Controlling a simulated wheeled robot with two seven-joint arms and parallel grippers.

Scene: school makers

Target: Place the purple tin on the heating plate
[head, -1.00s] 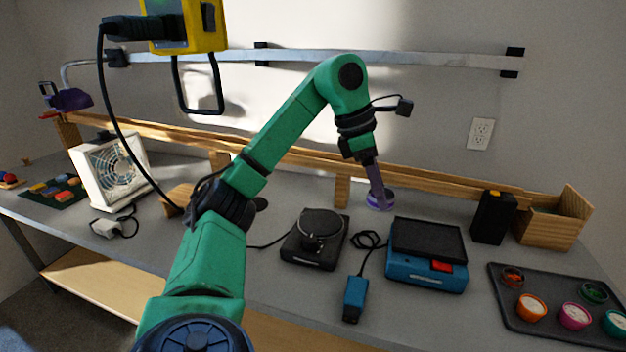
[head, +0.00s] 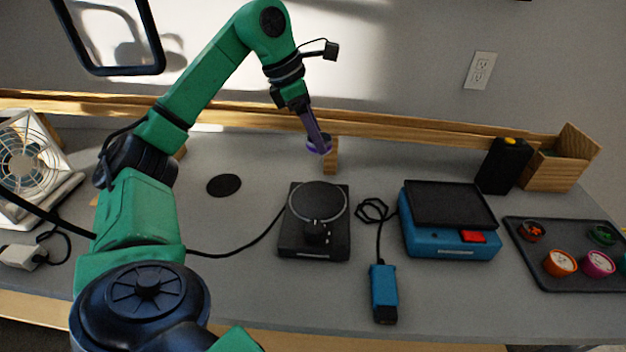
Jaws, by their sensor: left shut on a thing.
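The purple tin (head: 325,149) is small and round and partly hidden by my left gripper (head: 318,143). The gripper is shut on it, pointing down from the arm that comes in from the left. The tin appears just behind the heating plate, in front of the wooden rail, and seems to be above the bench; its exact height is hard to tell. The heating plate (head: 293,237) is a black box with a round, rimmed top, and a small dark shape shows at its front part. The tin and the heating plate are apart. My right gripper is not in view.
A blue device (head: 430,240) with a black top stands right of the plate. A blue cabled block (head: 383,294) lies before it. A tray (head: 545,275) of colored tins is at far right. A flat black disc (head: 224,185) lies left; a fan (head: 25,160) stands farther left.

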